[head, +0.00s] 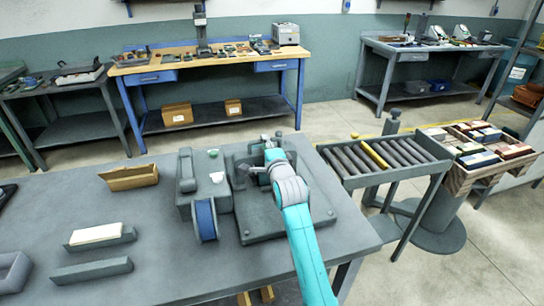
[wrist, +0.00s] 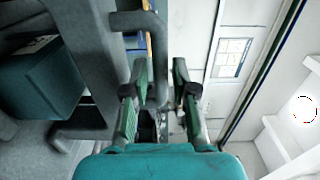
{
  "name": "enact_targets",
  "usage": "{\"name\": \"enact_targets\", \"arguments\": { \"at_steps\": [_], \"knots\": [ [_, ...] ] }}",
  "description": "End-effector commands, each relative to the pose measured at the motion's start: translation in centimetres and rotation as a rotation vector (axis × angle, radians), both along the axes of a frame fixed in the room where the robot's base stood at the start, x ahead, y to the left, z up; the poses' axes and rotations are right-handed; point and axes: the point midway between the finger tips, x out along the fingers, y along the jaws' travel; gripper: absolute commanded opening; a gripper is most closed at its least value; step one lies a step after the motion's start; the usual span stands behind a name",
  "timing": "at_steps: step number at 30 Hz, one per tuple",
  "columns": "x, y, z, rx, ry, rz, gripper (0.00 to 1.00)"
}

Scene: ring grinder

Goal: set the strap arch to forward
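A grey machine on a square base plate (head: 252,222) stands on the grey table, partly hidden behind my teal arm. My gripper (head: 268,152) is at the upper part of this machine in the head view, small and hard to make out. In the wrist view my gripper (wrist: 160,72) has its two green-padded fingers apart. A bent grey bar (wrist: 158,45), which looks like the strap arch, runs down between the fingers. I cannot tell whether either finger touches it. The arch cannot be told apart clearly in the head view.
A grey unit with a blue reel (head: 204,218) stands just left of the base plate. A cardboard box (head: 130,177) and grey trays (head: 92,270) lie further left. A roller conveyor (head: 385,160) adjoins on the right, with a crate of blocks (head: 458,180) beyond.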

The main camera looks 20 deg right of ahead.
Motion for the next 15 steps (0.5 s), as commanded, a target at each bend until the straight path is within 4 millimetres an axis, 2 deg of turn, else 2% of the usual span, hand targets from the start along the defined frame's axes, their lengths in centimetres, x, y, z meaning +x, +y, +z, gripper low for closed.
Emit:
{"name": "enact_targets", "arguments": {
  "at_steps": [3,9,15],
  "knots": [
    [-2.5,0.0,-0.1,0.000,0.000,0.000,0.27],
    [-6.3,0.0,-0.1,0.000,0.000,0.000,0.27],
    [-8.7,0.0,-0.1,0.000,0.001,0.000,0.27]
  ]
}}
